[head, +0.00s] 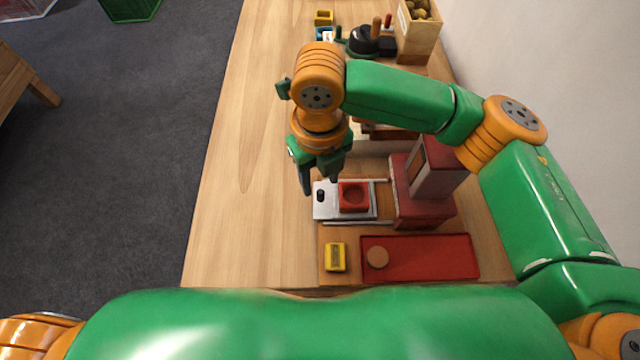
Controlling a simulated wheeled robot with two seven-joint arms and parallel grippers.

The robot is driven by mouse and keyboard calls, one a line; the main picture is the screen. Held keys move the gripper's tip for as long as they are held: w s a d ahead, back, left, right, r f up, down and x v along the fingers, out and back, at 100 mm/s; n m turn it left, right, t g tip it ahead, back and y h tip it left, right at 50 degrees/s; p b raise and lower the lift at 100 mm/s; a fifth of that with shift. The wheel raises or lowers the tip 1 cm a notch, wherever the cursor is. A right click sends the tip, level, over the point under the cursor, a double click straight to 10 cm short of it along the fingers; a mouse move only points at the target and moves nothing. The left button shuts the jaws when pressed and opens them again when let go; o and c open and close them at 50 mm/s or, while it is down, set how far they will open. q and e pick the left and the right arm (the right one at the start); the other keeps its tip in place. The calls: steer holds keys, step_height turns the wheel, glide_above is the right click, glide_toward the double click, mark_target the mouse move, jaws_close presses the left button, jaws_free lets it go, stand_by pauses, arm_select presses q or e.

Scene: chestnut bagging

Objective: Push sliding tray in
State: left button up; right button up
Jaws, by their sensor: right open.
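The sliding tray (327,211) is a pale metal plate with a black knob (320,196) near its left end. A red square holder (354,197) with a round hollow sits on it. The tray lies between two rails, pulled out to the left of the red machine (425,206). My right gripper (320,188) is open and empty, pointing down by the knob at the tray's left end; I cannot tell whether it touches. My left gripper is out of view.
A red flat tray (430,257) with a round brown piece (377,257) and a yellow block (335,257) lie in front. A wooden box (417,40), a black round item (364,41) and small coloured blocks stand at the back. The table's left side (245,180) is clear.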

mark_target(320, 191)
step_height(320, 191, down, 5)
steer(key=shift+f, duration=0.1)
jaws_close()
steer(key=shift+w, duration=0.1)
stand_by(1.3)
